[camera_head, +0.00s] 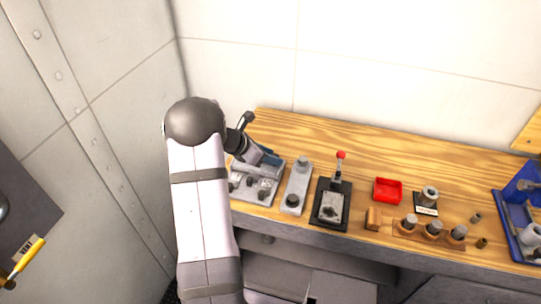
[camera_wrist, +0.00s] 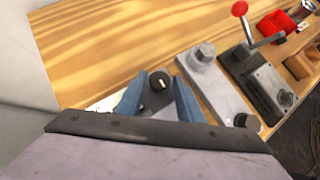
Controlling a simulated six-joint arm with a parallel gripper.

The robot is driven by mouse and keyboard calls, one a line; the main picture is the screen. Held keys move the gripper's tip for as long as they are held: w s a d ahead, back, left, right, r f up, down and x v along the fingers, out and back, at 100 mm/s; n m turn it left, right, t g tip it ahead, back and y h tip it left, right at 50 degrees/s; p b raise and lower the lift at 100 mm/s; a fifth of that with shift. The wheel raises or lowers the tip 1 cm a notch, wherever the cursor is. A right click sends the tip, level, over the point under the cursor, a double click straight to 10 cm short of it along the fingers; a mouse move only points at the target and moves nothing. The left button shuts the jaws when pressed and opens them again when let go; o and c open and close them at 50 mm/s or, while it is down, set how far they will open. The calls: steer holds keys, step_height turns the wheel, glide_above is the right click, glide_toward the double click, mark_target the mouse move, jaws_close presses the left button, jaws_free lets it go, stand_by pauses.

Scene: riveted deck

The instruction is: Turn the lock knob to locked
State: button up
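A black round knob (camera_wrist: 158,80) with a white pointer mark shows between my fingertips in the wrist view. It sits on a grey panel, mostly hidden there by my gripper (camera_wrist: 160,84). My two blue fingers are apart, one on each side of the knob, with no clear contact. In the head view the grey panel (camera_head: 262,197) stands at the left end of the wooden bench and carries several dark knobs. My gripper (camera_head: 268,157) is over the back of this panel. I cannot read any lock label or tell how the pointer is set.
To the right stand a grey plate (camera_head: 297,187) with a bolt and a black knob, and a red-tipped lever (camera_head: 340,170) on a black base. A red tray (camera_head: 388,190) and a wooden peg holder (camera_head: 425,237) lie further right. Bare wood lies behind them.

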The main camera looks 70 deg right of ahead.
steer(key=c, duration=0.8)
steer(key=shift+r+m+p, duration=0.1)
steer(key=shift+m+p, duration=0.2)
steer(key=shift+w+d+m+g+y+p, duration=0.2)
steer(key=shift+m+g+y+p, duration=0.4)
steer(key=shift+m, duration=0.2)
steer(key=shift+d+m+g+y, duration=0.1)
steer(key=shift+m+g+y, duration=0.35)
steer(key=shift+m, duration=0.35)
steer(key=m+y, duration=0.2)
steer(key=shift+d+m+g, duration=0.1)
steer(key=shift+m+g, duration=0.2)
steer(key=shift+g, duration=0.05)
steer(key=shift+d+m+y, duration=0.1)
steer(key=shift+m+y, duration=0.45)
steer(key=shift+m, duration=0.15)
steer(key=shift+m+g+y+b, duration=0.3)
steer(key=shift+m+y+b, duration=0.1)
steer(key=shift+m+b, duration=0.15)
